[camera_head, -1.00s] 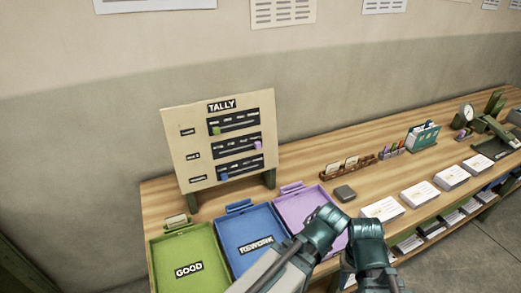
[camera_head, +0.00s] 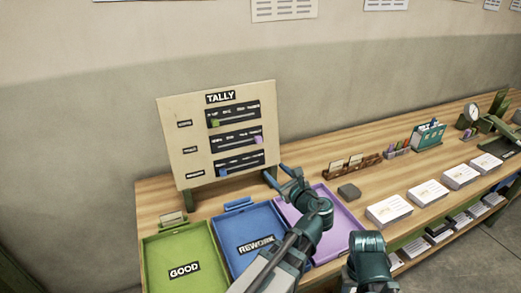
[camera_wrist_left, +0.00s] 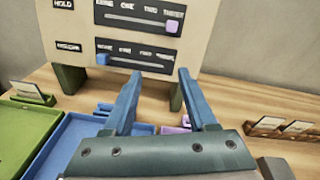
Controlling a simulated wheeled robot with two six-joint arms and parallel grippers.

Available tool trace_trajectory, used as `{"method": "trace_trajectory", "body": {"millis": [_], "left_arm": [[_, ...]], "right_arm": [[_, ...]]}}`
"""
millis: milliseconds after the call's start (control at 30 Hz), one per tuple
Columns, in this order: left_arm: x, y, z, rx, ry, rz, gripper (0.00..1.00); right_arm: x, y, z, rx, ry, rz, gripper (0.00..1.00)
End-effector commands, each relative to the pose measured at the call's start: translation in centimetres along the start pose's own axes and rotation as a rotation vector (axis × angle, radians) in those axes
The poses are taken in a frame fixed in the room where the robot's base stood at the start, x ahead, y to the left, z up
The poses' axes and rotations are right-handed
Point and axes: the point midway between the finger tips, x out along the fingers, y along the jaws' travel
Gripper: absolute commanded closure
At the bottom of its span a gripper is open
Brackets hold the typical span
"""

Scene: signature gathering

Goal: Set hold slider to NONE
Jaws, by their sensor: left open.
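The TALLY board (camera_head: 178,116) stands upright on the table with three slider rows. The purple hold slider knob (camera_head: 259,140) sits at the right end of the middle row, under THREE; it also shows in the left wrist view (camera_wrist_left: 171,27). A blue knob (camera_head: 224,173) is at the left end of the bottom row, and a green knob (camera_head: 215,124) is at the left of the top row. My left gripper (camera_head: 283,175) is open and empty, in front of and below the board's lower right corner, apart from the purple knob. Its blue fingers point at the board (camera_wrist_left: 159,75).
Green GOOD tray (camera_head: 207,246), blue REWORK tray (camera_head: 234,222) and purple tray (camera_head: 345,222) lie before the board. A dark block (camera_head: 349,191), a card holder (camera_head: 352,169) and paper stacks (camera_head: 389,210) are to the right. Space directly before the board's face is clear.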

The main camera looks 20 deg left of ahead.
Motion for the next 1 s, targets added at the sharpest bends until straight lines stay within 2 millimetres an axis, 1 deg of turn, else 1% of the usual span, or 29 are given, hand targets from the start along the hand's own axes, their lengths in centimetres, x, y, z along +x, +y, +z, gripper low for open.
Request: {"method": "trace_trajectory", "body": {"millis": [33, 100, 200, 367, 467, 567, 900, 1000], "left_arm": [[0.4, -0.4, 0.3, 0.069, -0.04, -0.02, 0.43], [0.5, -0.9, 1.1, 0.153, -0.085, -0.041, 0.43], [0.6, -1.4, 1.7, 0.226, -0.124, -0.057, 0.43], [0.7, -1.6, 2.1, 0.255, -0.141, -0.062, 0.43], [1.1, -1.6, 2.1, 0.254, -0.14, -0.061, 0.43], [2.3, -1.8, 2.2, 0.252, -0.139, -0.059, 0.43], [9.1, -2.3, 3.1, 0.251, -0.138, -0.058, 0.43], [10.9, -2.5, 3.3, 0.251, -0.138, -0.059, 0.43]], "right_arm": [[0.6, -0.1, 0.0, 0.0, 0.0, 0.0, 0.5], [0.8, -0.1, -0.1, 0.0, 0.0, 0.0, 0.5], [1.0, -0.1, -0.1, 0.0, 0.0, 0.0, 0.5], [0.9, -0.1, -0.1, 0.0, 0.0, 0.0, 0.5], [0.9, -0.1, -0.1, 0.0, 0.0, 0.0, 0.5], [0.9, -0.1, -0.1, 0.0, 0.0, 0.0, 0.5], [0.9, -0.1, -0.1, 0.0, 0.0, 0.0, 0.5], [0.9, -0.1, -0.1, 0.0, 0.0, 0.0, 0.5]]}}
